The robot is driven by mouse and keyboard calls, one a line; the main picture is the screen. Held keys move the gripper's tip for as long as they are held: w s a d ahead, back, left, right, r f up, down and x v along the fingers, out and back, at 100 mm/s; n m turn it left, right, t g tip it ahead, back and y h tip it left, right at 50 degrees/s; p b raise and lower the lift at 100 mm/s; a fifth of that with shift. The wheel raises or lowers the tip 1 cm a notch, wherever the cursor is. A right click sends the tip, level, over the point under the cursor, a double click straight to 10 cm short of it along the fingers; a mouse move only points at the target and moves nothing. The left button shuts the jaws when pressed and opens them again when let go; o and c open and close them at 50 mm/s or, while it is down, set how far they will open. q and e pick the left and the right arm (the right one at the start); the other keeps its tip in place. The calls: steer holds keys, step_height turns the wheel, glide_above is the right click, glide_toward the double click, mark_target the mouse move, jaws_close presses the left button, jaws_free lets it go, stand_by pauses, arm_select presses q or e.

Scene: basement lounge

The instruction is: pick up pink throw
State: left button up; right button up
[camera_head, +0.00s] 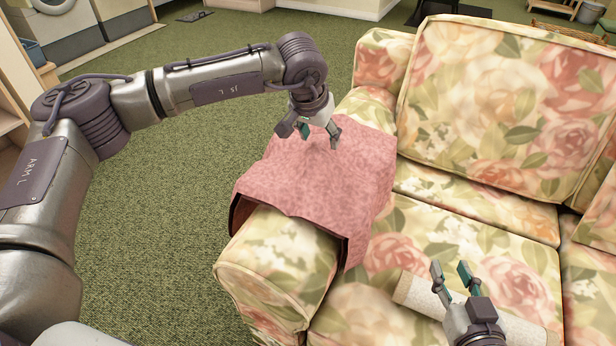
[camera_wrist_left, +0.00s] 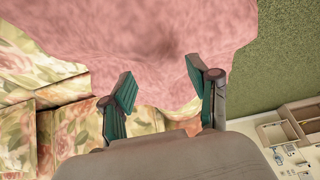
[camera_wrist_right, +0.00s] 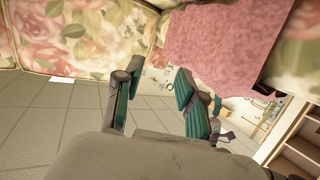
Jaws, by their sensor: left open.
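The pink throw (camera_head: 310,185) lies draped over the near arm of the floral sofa, hanging down on both sides. It also fills the upper part of the left wrist view (camera_wrist_left: 160,45). My left gripper (camera_head: 319,137) is open and empty, pointing down just above the throw's far part; whether its tips touch the cloth cannot be told. My right gripper (camera_head: 450,267) is open and empty above the sofa seat, to the right of the throw. The throw also shows at the top of the right wrist view (camera_wrist_right: 220,40).
The floral sofa (camera_head: 495,100) fills the right side. A cream cylindrical thing (camera_head: 415,294) lies on its seat, partly behind my right gripper. Green carpet (camera_head: 190,190) is clear left of the sofa. White machines (camera_head: 60,25) stand at the far left.

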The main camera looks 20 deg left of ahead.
mark_target(323, 145)
arm_select(q)
steer(key=b+x, duration=0.1)
steer(key=x, duration=0.4)
steer(key=shift+w+d+b, duration=0.1)
steer(key=shift+d+b, duration=0.1)
steer(key=shift+b, duration=0.1)
steer(key=shift+w+f, duration=0.1)
steer(key=shift+f, duration=0.1)
arm_select(e)
step_height(323, 145, up, 7)
steer(key=w+a+t+y, duration=0.1)
steer(key=t, duration=0.3)
steer(key=shift+a+t+y, duration=0.15)
steer(key=shift+t+y, duration=0.15)
arm_select(q)
steer(key=shift+f, duration=0.25)
arm_select(e)
steer(key=shift+r+t, duration=0.3)
steer(key=shift+r, duration=0.15)
arm_select(q)
jaws_close()
